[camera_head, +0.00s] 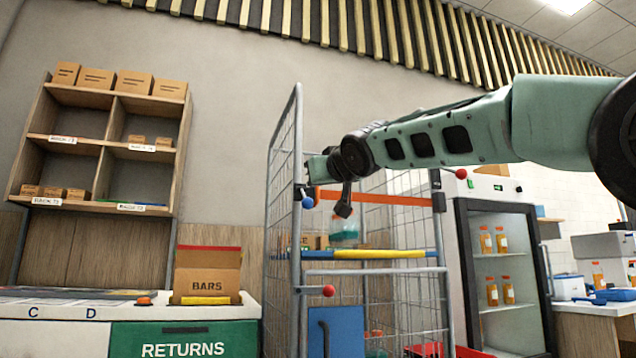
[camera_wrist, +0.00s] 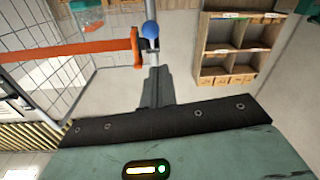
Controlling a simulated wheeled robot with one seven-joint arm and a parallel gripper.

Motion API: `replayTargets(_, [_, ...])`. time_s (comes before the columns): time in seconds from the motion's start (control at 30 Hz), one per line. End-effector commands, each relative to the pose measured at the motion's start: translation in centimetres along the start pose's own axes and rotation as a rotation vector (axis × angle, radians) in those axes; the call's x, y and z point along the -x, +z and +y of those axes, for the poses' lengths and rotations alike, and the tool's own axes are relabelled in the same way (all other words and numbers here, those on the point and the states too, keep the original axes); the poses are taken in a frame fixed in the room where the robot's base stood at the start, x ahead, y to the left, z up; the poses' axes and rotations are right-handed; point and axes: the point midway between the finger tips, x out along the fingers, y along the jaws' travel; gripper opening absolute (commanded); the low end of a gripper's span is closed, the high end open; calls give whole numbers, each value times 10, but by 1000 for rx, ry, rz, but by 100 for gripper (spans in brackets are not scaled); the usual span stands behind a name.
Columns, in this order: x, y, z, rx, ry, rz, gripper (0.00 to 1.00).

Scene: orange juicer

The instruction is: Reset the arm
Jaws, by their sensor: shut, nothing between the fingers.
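My arm reaches in from the right in the head view, with its links stretched leftward across the front of a wire cage trolley (camera_head: 297,180). My gripper (camera_head: 343,211) hangs below the wrist, dark and narrow, in front of the trolley's upper part. In the wrist view my gripper (camera_wrist: 155,72) shows its fingers together with nothing held. A blue ball knob (camera_head: 308,202) on the trolley frame is just left of the gripper; it also shows beyond the fingertips in the wrist view (camera_wrist: 150,30). I cannot tell whether the gripper touches the trolley.
An orange strap (camera_head: 390,198) crosses the trolley near my gripper. A shelf unit (camera_head: 110,102) stands at left above a counter with a BARS box (camera_head: 207,275). A fridge (camera_head: 503,265) with orange bottles stands at right. Open space lies left of the trolley.

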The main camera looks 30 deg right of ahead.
Motion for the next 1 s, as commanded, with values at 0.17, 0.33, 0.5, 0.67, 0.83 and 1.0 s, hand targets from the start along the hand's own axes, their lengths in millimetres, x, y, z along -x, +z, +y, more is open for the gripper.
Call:
replayTargets(0.17, [0, 0, 0, 0, 0, 0, 0])
replayTargets(0.33, [0, 0, 0, 0, 0, 1, 0])
replayTargets(0.5, [-1, 5, -6, -1, -10, -13, 0])
replayTargets(0.67, [-5, 53, -54, -3, -98, -124, 0])
replayTargets(0.83, [11, 141, -138, 17, -252, -332, 0])
replayTargets(1.0, [56, 230, -213, 66, -404, -550, 0])
